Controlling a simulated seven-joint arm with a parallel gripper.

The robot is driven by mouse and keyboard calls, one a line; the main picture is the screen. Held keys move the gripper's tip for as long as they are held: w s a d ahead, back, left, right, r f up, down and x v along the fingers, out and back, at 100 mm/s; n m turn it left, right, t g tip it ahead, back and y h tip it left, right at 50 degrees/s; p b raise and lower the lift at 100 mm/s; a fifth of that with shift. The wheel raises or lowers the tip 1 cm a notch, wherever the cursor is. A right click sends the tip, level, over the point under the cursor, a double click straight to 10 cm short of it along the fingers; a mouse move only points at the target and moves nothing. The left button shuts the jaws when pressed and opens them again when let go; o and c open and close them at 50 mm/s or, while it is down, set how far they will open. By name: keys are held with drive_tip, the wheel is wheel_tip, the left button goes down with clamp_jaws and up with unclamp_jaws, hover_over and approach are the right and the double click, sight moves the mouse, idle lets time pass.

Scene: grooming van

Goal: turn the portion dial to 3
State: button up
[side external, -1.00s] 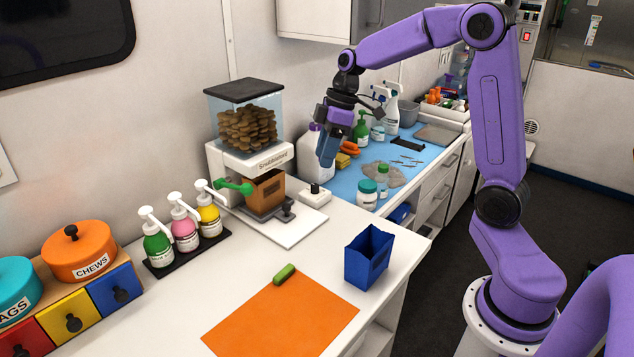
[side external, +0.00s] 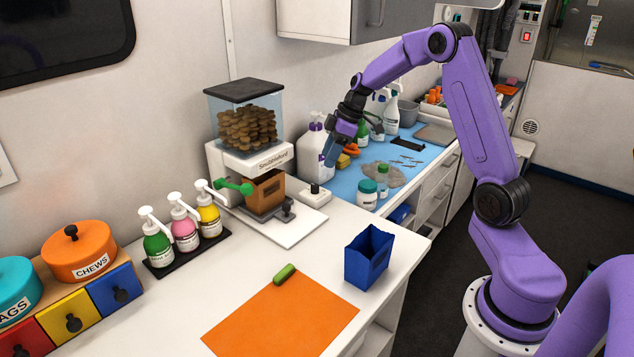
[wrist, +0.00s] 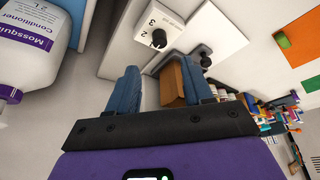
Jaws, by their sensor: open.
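The portion dial is a black knob (wrist: 158,39) on a small white box (side external: 317,199). The box stands on the white counter, right of the treat dispenser (side external: 248,160). In the wrist view the numerals 2 and 3 show on the box beside the knob; I cannot tell which number the knob points to. My gripper (side external: 334,152) has blue fingers and is open and empty, in the air above and behind the dial box. In the wrist view the dial lies beyond the fingertips (wrist: 165,80), apart from them.
A large white conditioner bottle (wrist: 32,35) stands close beside my gripper. The dispenser has a green lever (side external: 234,187) and a brown box (side external: 265,190) under it. A blue bin (side external: 369,258), orange mat (side external: 280,320) and pump bottles (side external: 183,233) stand nearer. Counter before the dial is clear.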

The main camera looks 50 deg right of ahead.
sight(315, 185)
drive_tip(key=x, duration=0.9)
drive_tip(key=shift+w+a+f, duration=0.1)
drive_tip(key=shift+a+f, duration=0.05)
drive_tip(key=shift+f, duration=0.2)
clamp_jaws()
